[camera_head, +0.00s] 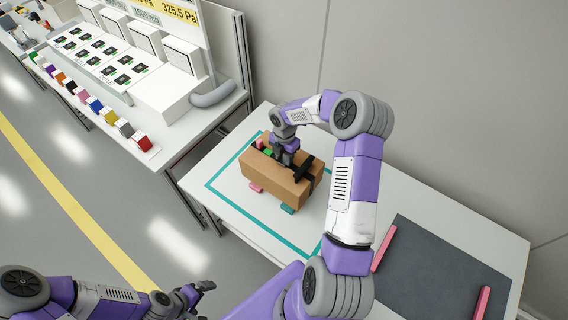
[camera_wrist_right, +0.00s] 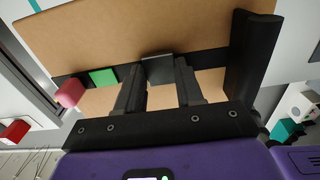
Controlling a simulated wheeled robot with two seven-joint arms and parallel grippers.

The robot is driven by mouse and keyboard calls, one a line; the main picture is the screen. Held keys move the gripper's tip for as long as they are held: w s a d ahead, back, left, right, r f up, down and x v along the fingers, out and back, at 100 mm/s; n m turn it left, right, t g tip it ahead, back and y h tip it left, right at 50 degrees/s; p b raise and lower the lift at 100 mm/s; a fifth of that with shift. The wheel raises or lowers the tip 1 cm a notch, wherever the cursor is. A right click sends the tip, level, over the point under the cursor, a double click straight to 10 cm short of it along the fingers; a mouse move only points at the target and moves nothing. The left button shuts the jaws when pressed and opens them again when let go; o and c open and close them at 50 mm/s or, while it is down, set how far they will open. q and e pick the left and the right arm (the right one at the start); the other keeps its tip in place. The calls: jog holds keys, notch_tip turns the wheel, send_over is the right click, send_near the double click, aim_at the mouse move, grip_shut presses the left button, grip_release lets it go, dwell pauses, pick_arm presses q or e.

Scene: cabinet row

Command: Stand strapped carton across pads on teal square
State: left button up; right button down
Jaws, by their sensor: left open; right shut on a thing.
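The brown carton (camera_head: 275,178) with black straps sits inside the teal square outline (camera_head: 226,201) on the white table, over small pads. A pink pad (camera_head: 256,188) and a teal pad (camera_head: 288,208) show at its near edge. The carton also shows close up in the right wrist view (camera_wrist_right: 150,25), with a green patch, a pink pad (camera_wrist_right: 70,92) and a teal pad (camera_wrist_right: 283,129). My right gripper (camera_head: 286,157) is at the carton's top, shut on it around a dark strap part; the exact contact is partly hidden. My left gripper (camera_head: 204,288) is open and empty, away from the table.
A dark grey mat (camera_head: 435,275) with pink bars (camera_head: 384,248) lies on the right of the table. A separate bench (camera_head: 190,115) at upper left holds white boxes and several coloured blocks. Bare table lies around the carton; a floor gap separates the bench.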

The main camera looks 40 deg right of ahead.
aim_at(284, 160)
jog(key=shift+f, duration=1.75)
jog(key=shift+f+b, duration=0.45)
jog(key=shift+f, duration=0.05)
jog(key=c, duration=0.7)
grip_release()
